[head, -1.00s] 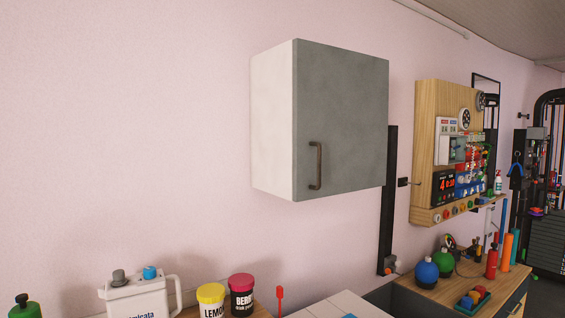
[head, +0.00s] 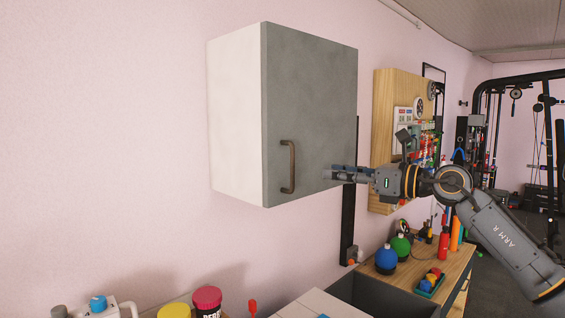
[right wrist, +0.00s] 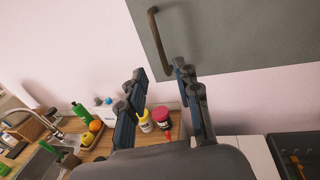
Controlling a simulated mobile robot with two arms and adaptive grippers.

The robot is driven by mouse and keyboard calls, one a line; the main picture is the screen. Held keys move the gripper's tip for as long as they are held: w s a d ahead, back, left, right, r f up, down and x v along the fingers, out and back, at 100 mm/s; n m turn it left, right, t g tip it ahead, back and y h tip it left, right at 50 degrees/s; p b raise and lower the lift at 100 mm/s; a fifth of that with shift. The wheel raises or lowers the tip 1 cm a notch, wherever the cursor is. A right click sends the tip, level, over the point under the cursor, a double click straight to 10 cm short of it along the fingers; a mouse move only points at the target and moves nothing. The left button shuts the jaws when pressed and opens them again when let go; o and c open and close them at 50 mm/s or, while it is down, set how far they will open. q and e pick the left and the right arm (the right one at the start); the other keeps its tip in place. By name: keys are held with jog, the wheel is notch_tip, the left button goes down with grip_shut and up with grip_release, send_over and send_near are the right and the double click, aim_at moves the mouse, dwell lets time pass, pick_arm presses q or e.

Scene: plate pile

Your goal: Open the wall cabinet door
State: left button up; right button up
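The wall cabinet (head: 236,115) has white sides and a grey door (head: 315,100), which is shut. Its dark brown bar handle (head: 291,167) stands upright near the door's lower left. My right gripper (head: 327,174) reaches in from the right, in front of the lower door and to the right of the handle. In the right wrist view its two fingers (right wrist: 160,71) are spread with nothing between them. The handle (right wrist: 155,40) shows there just beyond the fingertips, apart from them. My left gripper is not in view.
A wooden pegboard unit (head: 385,130) hangs to the right, behind my right arm. Below are a counter with jars (head: 207,300) and a wooden bench (head: 450,270) with blue and green round bottles. The wall left of the cabinet is clear.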

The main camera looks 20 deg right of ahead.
jog(key=p, duration=0.4)
send_over(292, 190)
jog(key=d, duration=0.1)
jog(key=shift+w+a+p, duration=0.25)
jog(key=shift+a+p, duration=0.05)
jog(key=shift+p, duration=0.05)
jog(key=shift+c, duration=0.2)
grip_shut()
